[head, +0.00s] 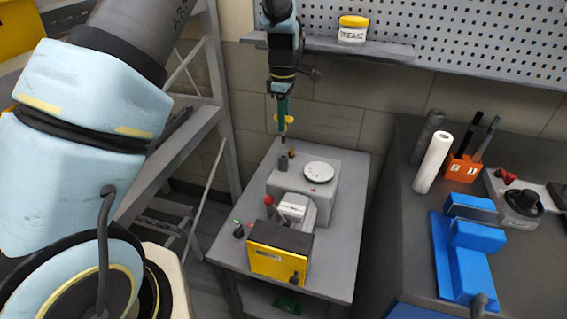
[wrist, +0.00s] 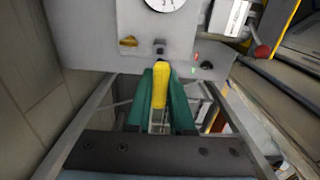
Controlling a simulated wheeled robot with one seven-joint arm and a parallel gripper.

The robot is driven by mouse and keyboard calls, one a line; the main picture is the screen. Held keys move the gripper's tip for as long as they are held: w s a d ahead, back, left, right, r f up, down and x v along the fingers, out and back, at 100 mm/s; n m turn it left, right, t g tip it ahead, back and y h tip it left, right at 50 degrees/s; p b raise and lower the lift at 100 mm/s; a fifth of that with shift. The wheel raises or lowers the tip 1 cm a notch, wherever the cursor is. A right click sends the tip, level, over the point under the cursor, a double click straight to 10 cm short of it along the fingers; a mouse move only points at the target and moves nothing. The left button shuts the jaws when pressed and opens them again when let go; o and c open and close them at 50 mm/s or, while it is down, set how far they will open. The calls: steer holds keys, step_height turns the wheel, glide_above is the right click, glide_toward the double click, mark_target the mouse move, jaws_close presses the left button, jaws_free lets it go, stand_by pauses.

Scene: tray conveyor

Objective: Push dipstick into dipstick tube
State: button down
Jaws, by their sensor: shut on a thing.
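My gripper (head: 282,112) hangs above the grey machine block, its green fingers shut on the yellow handle of the dipstick (head: 288,119). In the wrist view the yellow dipstick handle (wrist: 160,88) sits between the green fingers (wrist: 160,100). A thin dark piece shows below the handle in the head view; its lower end is hard to make out. The dark dipstick tube (head: 284,164) stands on the block roughly below the dipstick, and the two look apart. In the wrist view a dark fitting (wrist: 159,46), seemingly the tube, lies just beyond the handle's end.
A brass fitting (head: 292,153) and a white dial (head: 319,172) are near the tube. A red-knobbed lever (head: 269,200) and yellow-fronted box (head: 279,264) stand in front. A shelf with a grease jar (head: 352,32) is behind. Blue equipment (head: 474,262) is on the right bench.

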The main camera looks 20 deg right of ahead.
steer(key=shift+f+b, duration=0.95)
steer(key=shift+f, duration=1.1)
steer(key=shift+p, duration=0.5)
stand_by(0.4)
steer(key=shift+f+b, duration=1.55)
steer(key=shift+f, duration=1.25)
steer(key=c, duration=0.7)
jaws_free()
step_height(320, 180, up, 11)
steer(key=b, duration=0.2)
steer(key=shift+b, duration=0.4)
